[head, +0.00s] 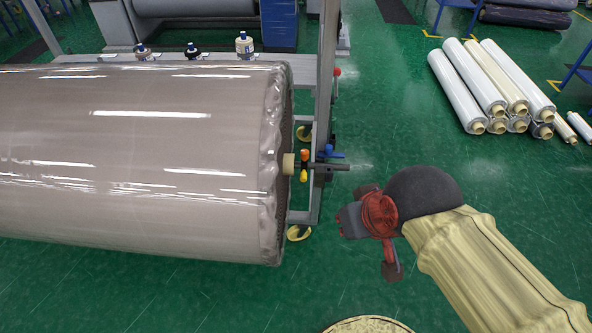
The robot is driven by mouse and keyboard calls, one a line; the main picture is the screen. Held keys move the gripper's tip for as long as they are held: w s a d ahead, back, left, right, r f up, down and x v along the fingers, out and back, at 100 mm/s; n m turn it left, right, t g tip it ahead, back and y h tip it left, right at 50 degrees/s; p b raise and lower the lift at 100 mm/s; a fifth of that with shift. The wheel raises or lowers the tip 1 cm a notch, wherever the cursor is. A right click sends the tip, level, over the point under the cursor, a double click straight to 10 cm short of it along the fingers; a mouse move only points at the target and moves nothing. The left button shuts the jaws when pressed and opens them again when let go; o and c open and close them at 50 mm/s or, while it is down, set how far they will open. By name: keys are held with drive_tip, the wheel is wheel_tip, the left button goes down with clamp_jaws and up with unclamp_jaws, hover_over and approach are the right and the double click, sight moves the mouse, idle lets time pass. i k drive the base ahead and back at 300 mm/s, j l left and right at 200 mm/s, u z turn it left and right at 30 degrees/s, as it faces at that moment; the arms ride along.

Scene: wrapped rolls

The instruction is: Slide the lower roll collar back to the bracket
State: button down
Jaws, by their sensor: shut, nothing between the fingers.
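A large wrapped roll (140,165), grey-brown under shiny film, lies across the left on a shaft (335,166). Its pale core end (288,164) shows at the right. Beside the core on the shaft is a collar (304,166) with orange and yellow knobs. A blue part of the bracket (331,153) sits just right of it by the grey upright. I cannot tell the exact gap between collar and bracket. My gripper (353,221), red and dark grey, is shut and empty, right of and below the shaft end, apart from it.
Several white rolls (490,85) are stacked at the upper right. Bottles (244,45) stand on the rail behind the roll. Green floor is clear around my gripper.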

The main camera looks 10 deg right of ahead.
sight(303, 174)
drive_tip(key=i+l, duration=0.8)
drive_tip(key=u, duration=0.05)
